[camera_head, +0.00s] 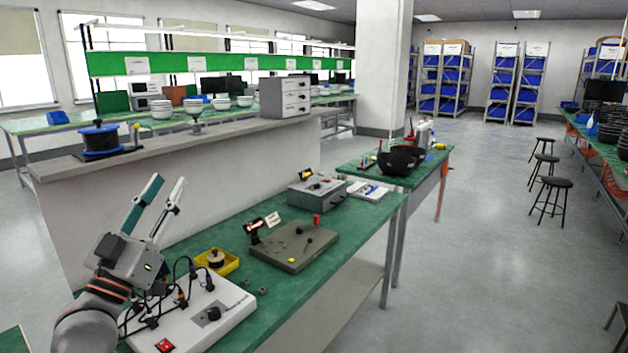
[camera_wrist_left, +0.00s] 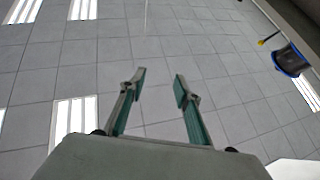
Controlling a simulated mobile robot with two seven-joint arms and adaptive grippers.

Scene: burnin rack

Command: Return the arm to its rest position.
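My left gripper (camera_head: 160,203) is raised at the lower left of the head view, above the back left corner of the green bench. Its two fingers point up and are spread apart with nothing between them. In the left wrist view the left gripper (camera_wrist_left: 160,85) also shows open and empty, with ceiling panels and lights behind it. My left arm (camera_head: 88,325) comes in from the bottom left corner. My right gripper is in neither view.
A white device with cables (camera_head: 190,315) stands close beside my left arm. A yellow tray (camera_head: 232,262), a grey-green plate (camera_head: 295,247) and a grey box (camera_head: 318,192) stand farther along the bench. A blue spool (camera_head: 100,140) sits on the ledge behind.

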